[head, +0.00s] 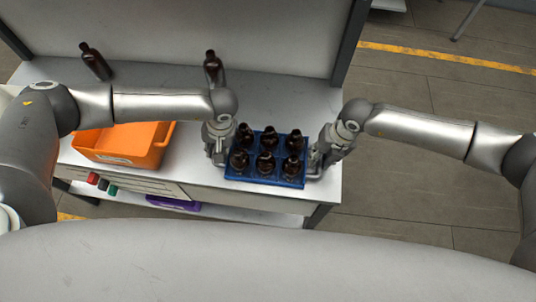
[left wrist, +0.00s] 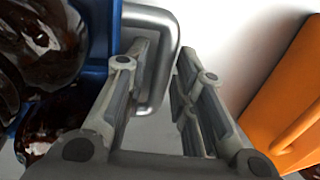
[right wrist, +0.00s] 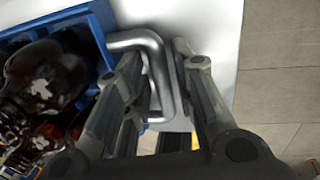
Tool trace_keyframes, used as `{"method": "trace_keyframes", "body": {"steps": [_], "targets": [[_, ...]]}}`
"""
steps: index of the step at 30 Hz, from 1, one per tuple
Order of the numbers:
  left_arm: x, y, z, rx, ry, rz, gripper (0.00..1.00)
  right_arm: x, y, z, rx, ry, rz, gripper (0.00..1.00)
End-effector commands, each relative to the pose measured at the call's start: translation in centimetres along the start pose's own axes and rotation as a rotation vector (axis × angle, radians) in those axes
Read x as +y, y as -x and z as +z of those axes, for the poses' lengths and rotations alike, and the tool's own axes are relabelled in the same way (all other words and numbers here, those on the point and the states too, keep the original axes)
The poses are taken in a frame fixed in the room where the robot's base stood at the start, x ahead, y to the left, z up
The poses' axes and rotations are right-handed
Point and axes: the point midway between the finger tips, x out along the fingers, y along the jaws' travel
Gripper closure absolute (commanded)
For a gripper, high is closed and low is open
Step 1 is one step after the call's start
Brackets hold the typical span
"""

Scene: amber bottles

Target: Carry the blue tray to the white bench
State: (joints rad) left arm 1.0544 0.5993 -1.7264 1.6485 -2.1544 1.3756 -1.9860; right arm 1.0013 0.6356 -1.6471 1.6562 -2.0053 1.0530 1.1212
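The blue tray (head: 262,183) stands level on the white bench top near its front right corner and holds several dark amber bottles. It has a grey metal handle at each end. My left gripper (head: 216,155) is at the tray's left end. In the left wrist view its fingers (left wrist: 160,80) are open, one on each side of the left handle (left wrist: 172,45). My right gripper (head: 318,165) is at the right end. In the right wrist view its fingers (right wrist: 155,75) are open, with the right handle (right wrist: 158,60) between them. Gaps show beside both handles.
An orange bin (head: 125,145) stands on the bench left of the tray. Two loose amber bottles, one at the far left (head: 95,62) and one behind my left arm (head: 212,67), stand towards the back panel. Open floor (head: 400,190) lies right of the bench.

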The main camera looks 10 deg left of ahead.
Motion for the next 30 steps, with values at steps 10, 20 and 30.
{"method": "trace_keyframes", "body": {"steps": [10,20,30], "targets": [[0.0,-0.16,-0.01,0.0,0.0,0.0,0.8,-0.01,-0.17,-0.01,0.0,0.0,0.0,0.8],[0.0,-0.14,-0.01,0.0,0.0,0.0,1.0,-0.01,-0.14,0.01,0.0,-0.001,0.0,1.0],[-0.03,0.12,-0.09,0.002,0.0,0.0,1.0,0.11,0.13,0.1,-0.002,-0.001,0.002,1.0]]}}
